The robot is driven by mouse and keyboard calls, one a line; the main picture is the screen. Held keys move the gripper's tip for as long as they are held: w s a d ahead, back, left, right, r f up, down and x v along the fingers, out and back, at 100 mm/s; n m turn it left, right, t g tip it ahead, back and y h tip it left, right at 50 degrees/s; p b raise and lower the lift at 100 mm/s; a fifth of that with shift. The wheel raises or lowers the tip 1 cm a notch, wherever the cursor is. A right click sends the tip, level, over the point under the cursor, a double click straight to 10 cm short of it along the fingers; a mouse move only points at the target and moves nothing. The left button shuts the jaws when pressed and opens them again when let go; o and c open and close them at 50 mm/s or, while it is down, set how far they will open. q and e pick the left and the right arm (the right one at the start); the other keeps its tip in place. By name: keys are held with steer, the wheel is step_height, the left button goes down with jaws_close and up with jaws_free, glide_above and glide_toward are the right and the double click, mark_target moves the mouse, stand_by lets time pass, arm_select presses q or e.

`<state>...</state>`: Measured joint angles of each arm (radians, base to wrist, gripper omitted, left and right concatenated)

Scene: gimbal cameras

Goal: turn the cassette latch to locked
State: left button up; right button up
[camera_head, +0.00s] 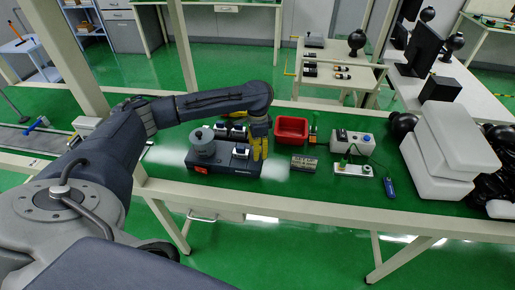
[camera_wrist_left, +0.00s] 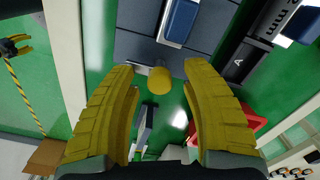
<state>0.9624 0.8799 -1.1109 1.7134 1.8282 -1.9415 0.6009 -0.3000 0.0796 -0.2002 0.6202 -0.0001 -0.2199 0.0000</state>
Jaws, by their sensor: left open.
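A dark device base (camera_head: 222,168) stands on the green table, with a grey round drum (camera_head: 203,142) at its left and white-and-blue blocks (camera_head: 241,151) on top. My left gripper (camera_head: 259,147) points down at the base's right end. In the left wrist view my left gripper (camera_wrist_left: 160,105) has its yellow fingers wide apart. A yellow rounded knob (camera_wrist_left: 161,82), likely the cassette latch handle, sits between them at the edge of the dark base (camera_wrist_left: 137,45), apart from both fingers. The latch's locked or unlocked position cannot be told. My right gripper is not in view.
A red bin (camera_head: 291,130) stands behind and right of the device. A small grey block (camera_head: 304,163), a white control box (camera_head: 352,142), a power strip (camera_head: 352,170) and white stacked cases (camera_head: 437,150) lie farther right. The table's front strip is clear.

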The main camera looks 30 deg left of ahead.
arm_select(q)
jaws_close()
stand_by(0.5)
steer(key=m, duration=0.8)
steer(key=shift+m, duration=0.4)
steer(key=m, duration=0.4)
steer(key=shift+m, duration=2.5)
